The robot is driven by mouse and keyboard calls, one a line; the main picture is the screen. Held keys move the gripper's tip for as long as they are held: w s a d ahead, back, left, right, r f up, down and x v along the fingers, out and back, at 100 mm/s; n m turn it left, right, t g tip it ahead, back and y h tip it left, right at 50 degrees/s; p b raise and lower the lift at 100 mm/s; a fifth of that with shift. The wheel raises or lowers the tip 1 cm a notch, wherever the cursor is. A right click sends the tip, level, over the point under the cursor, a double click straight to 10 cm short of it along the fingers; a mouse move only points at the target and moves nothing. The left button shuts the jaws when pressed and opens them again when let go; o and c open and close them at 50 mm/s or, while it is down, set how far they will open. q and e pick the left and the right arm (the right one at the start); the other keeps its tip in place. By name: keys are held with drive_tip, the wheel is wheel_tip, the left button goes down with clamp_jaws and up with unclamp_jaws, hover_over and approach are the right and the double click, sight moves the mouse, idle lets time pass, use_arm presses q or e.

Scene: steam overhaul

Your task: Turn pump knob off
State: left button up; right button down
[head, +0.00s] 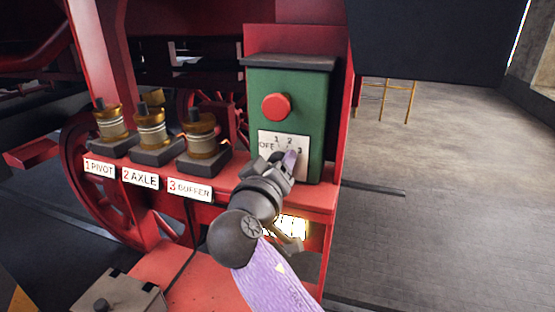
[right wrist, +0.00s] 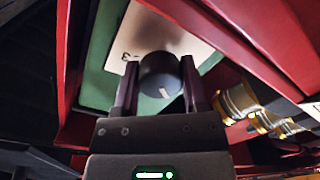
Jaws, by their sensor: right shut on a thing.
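The green pump box (head: 315,125) stands on the red frame, with a round red button (head: 276,107) on its front. Below the button is a white dial plate (head: 270,138) marked OFF, 1, 2 and 3. My right gripper (head: 289,163) is at this plate and covers its lower part. In the right wrist view the dark round pump knob (right wrist: 160,75) sits between the two fingers, and the gripper is shut on it. A pale pointer mark shows on the knob; I cannot tell which label it points to. The head view hides the knob. My left gripper is not in view.
Several brass-topped oilers (head: 151,137) stand left of the box, above labels 1 PIVOT, 2 AXLE and 3 BUFFER (head: 190,189). A lit panel (head: 292,227) glows below the ledge. A grey box (head: 118,295) is at lower left. Open floor (head: 450,200) lies right.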

drive_tip(key=shift+n, duration=0.6)
drive_tip(key=shift+p, duration=0.35)
drive_tip(key=shift+c, duration=0.7)
unclamp_jaws()
